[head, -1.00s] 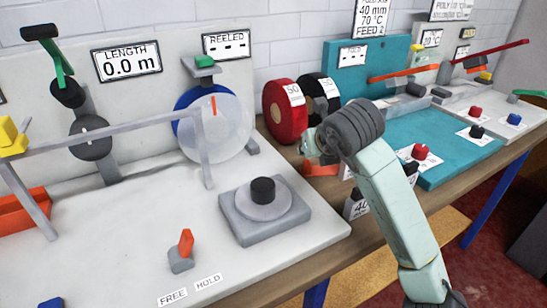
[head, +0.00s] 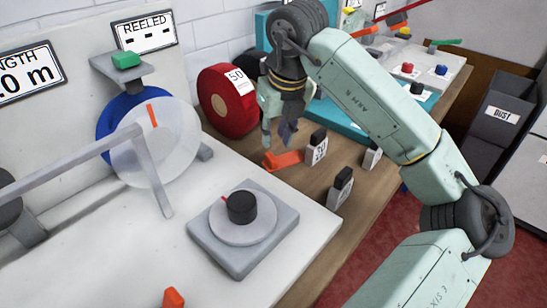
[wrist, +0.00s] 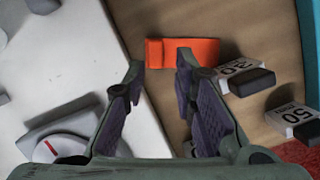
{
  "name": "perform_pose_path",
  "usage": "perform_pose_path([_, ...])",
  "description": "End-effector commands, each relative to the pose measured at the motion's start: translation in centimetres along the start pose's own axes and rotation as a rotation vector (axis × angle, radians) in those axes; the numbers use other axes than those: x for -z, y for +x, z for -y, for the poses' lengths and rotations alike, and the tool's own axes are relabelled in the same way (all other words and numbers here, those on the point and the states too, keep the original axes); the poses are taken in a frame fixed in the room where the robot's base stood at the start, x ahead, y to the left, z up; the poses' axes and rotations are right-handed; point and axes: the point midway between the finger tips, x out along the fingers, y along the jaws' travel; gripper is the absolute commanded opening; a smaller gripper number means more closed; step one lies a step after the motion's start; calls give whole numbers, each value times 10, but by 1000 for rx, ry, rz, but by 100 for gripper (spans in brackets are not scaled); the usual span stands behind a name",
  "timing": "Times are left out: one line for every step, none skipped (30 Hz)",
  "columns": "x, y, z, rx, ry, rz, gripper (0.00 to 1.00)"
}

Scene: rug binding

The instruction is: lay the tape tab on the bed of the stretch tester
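My gripper (head: 277,138) hangs over the wooden bench beside the red reel, fingers pointing down. In the wrist view my gripper (wrist: 160,76) is open with nothing between its fingers. A flat orange piece (head: 284,160) lies on the wood below the fingertips. I cannot pick out the stretch tester; the far machines are partly hidden behind my arm.
Labelled blocks stand right of the orange piece: one marked 30 (head: 317,148), another nearer (head: 340,188) and a third (head: 372,156). The red reel (head: 228,102) stands behind. A white machine bed (head: 120,250) with a grey dial base (head: 243,228) lies left.

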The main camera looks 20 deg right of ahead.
Motion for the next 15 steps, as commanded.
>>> perform_pose_path([0,5,-1,-2,-2,-1,25])
perform_pose_path([0,7,-1,-2,-2,0,25])
perform_pose_path([0,9,-1,-1,-3,1,25])
perform_pose_path([0,11,-1,-1,-3,1,25])
perform_pose_path([0,13,-1,-1,-3,1,25])
perform_pose_path([1,16,-2,-3,-3,0,25])
perform_pose_path([1,19,-2,-4,-3,0,25])
perform_pose_path([2,23,-3,-3,-3,0,25])
perform_pose_path([3,28,-4,-5,-3,0,25])
perform_pose_path([3,33,-4,-4,-2,0,25])
perform_pose_path([4,38,-5,-5,-3,0,25])
perform_pose_path([5,44,-5,-4,-2,1,25])
perform_pose_path([5,48,-5,-4,-2,0,25])
perform_pose_path([5,52,-4,-3,-1,0,25])
perform_pose_path([5,56,-4,-2,-1,0,25])
